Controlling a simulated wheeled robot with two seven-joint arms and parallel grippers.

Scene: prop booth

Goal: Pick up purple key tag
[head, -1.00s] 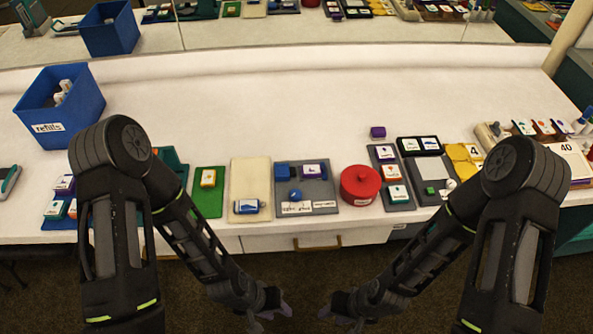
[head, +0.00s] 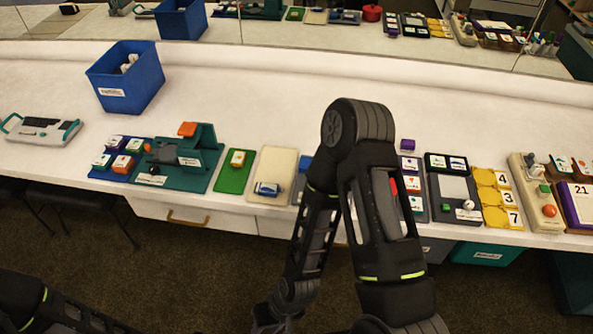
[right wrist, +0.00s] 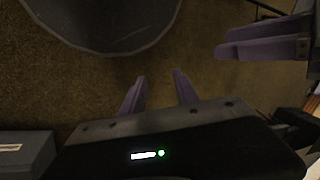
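Several purple-edged tags are in the head view, and I cannot tell which one is the purple key tag. One purple tag (head: 116,141) lies on the dark blue tray at the left. Another purple tag (head: 409,164) is at the top of a grey tray, partly behind my right arm. My right gripper (right wrist: 160,78) is open and empty in the right wrist view, over the brown floor, away from the counter. My left gripper's purple fingers (right wrist: 258,40) show at the upper right of that view. They are seen side-on, so their gap is unclear.
A blue bin (head: 127,82) stands at the back left of the white counter. A teal device (head: 181,160), green mat (head: 235,172) and cream mat (head: 273,178) line the front. A small purple block (head: 407,145) sits behind the grey tray. My right arm hides the middle items.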

